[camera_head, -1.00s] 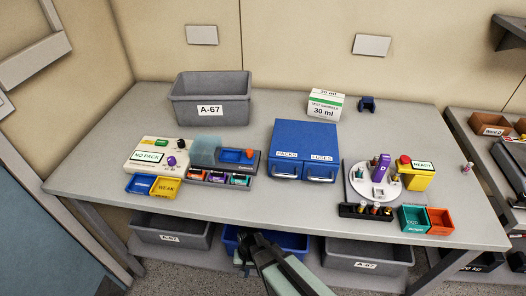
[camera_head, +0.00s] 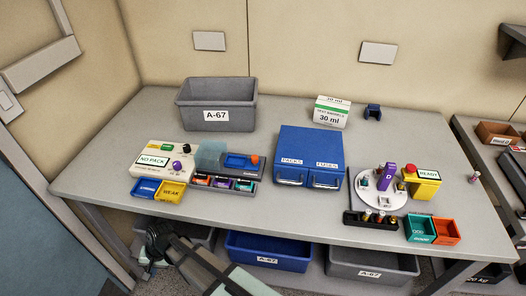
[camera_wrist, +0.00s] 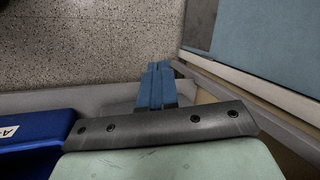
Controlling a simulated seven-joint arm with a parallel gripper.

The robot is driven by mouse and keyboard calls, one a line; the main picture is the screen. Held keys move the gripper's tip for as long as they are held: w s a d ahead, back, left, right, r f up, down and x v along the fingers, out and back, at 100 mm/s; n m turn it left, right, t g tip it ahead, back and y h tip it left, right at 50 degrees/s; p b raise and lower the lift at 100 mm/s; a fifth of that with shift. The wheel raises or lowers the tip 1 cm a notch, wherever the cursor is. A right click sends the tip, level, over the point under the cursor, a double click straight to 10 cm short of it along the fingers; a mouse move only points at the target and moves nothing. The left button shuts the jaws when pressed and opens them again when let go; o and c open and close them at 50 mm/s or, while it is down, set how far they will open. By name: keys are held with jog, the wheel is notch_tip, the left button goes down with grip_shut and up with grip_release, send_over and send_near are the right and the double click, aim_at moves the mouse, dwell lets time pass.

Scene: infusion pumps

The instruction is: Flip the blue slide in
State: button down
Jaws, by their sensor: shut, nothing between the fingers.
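A blue slide (camera_head: 240,161) sits in the top of a dark grey unit (camera_head: 228,173) on the left half of the bench, with an orange piece (camera_head: 255,159) at its right end. A translucent teal panel (camera_head: 209,155) stands at the unit's left. My gripper (camera_head: 154,240) is low in front of the bench's front edge, below and left of the slide, touching nothing that I can see. In the wrist view its blue-grey fingers (camera_wrist: 156,85) are together and empty, over the floor. The slide is out of the wrist view.
A cream box reading NO PACK (camera_head: 166,159) stands left of the unit, with blue (camera_head: 146,188) and yellow (camera_head: 170,192) trays before it. A grey bin (camera_head: 217,104) is behind. A blue drawer cabinet (camera_head: 308,154) stands right. Bins (camera_head: 268,252) sit under the bench.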

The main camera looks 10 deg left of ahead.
jog(key=s+a+r+n+g+y, duration=0.1)
jog(key=s+a+r, duration=0.2)
jog(key=a+r, duration=0.45)
jog(key=s+a+r+g+y, duration=0.15)
jog(key=a+r, duration=0.25)
jog(key=r, duration=0.6)
jog(key=w+d+r+n+y, duration=0.1)
jog(key=w+d+r, duration=0.2)
jog(key=w+r, duration=0.45)
jog(key=w+d+r+y, duration=0.1)
jog(key=w+d+r, duration=0.2)
jog(key=w+r, duration=0.45)
jog(key=w+d+r+m+t, duration=0.1)
jog(key=w+d+r, duration=0.2)
jog(key=w+d, duration=0.65)
jog(key=w+d+r+t, duration=0.15)
jog(key=w+d, duration=0.45)
jog(key=d, duration=0.6)
jog(key=w+d, duration=0.2)
jog(key=d, duration=0.6)
jog(key=w+d+r+m, duration=0.1)
jog(key=w+d, duration=0.1)
jog(key=d, duration=0.7)
jog(key=w+d+r+m+t+y, duration=0.1)
jog(key=w+d, duration=0.1)
jog(key=d, duration=0.6)
jog(key=shift+w+d, duration=0.15)
jog(key=shift+d, duration=0.2)
jog(key=shift+a, duration=0.1)
